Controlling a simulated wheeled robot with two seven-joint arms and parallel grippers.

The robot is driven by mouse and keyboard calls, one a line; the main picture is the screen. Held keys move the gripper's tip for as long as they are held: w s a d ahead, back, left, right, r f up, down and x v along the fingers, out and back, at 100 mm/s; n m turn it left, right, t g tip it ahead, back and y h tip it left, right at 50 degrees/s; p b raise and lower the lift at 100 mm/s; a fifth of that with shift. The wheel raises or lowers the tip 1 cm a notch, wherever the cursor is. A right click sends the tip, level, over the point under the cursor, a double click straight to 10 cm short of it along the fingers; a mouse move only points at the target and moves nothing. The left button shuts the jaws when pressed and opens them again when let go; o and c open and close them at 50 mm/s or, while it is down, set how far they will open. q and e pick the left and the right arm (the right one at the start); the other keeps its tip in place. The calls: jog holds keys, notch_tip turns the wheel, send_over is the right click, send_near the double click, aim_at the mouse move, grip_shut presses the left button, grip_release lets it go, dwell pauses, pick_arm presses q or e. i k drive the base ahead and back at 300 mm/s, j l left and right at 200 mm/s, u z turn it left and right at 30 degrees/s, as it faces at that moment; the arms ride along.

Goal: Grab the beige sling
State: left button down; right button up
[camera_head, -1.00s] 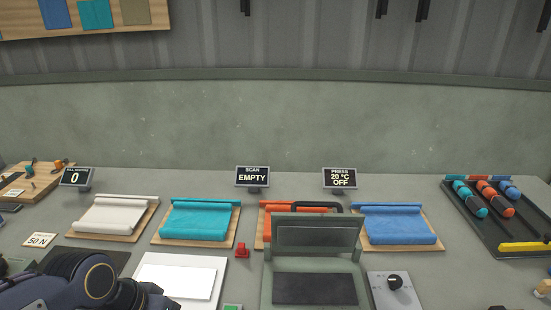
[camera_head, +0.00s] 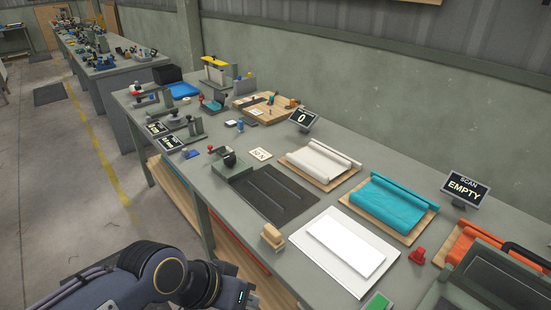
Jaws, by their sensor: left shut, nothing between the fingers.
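The beige sling (camera_head: 322,160), an off-white cloth with a rolled far edge, lies on a wooden board (camera_head: 291,168) on the bench, right of centre. My left arm comes in at the bottom left, and my left gripper (camera_head: 242,297) shows only in part at the bottom edge. It is shut and empty, apart from the sling, below and left of it in the picture. Its fingertips are not clearly seen. My right gripper is not in view.
A teal sling (camera_head: 392,202) lies on its board to the right. A dark mat (camera_head: 265,192), a white plate (camera_head: 345,245) and a tan block (camera_head: 272,236) lie nearer. A small display (camera_head: 303,119) stands behind the beige sling. Fixtures crowd the bench's far left.

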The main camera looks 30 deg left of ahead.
aim_at(324, 165)
jog(key=u, duration=0.65)
jog(key=j, duration=0.2)
jog(key=i+j, duration=0.15)
jog(key=j, duration=0.2)
jog(key=i+j+z, duration=0.1)
jog(key=j, duration=0.2)
jog(key=i+j, duration=0.2)
jog(key=j, duration=0.15)
jog(key=i+j+z, duration=0.1)
jog(key=j, duration=0.25)
jog(key=i+j, duration=0.15)
jog(key=j, duration=0.2)
jog(key=i+j, duration=0.15)
jog(key=j, duration=0.2)
jog(key=i+j+z, duration=0.1)
jog(key=j, duration=0.25)
jog(key=i+j, duration=0.1)
jog(key=i, duration=0.2)
jog(key=i+j, duration=0.15)
jog(key=i, duration=0.15)
jog(key=l+z, duration=0.05)
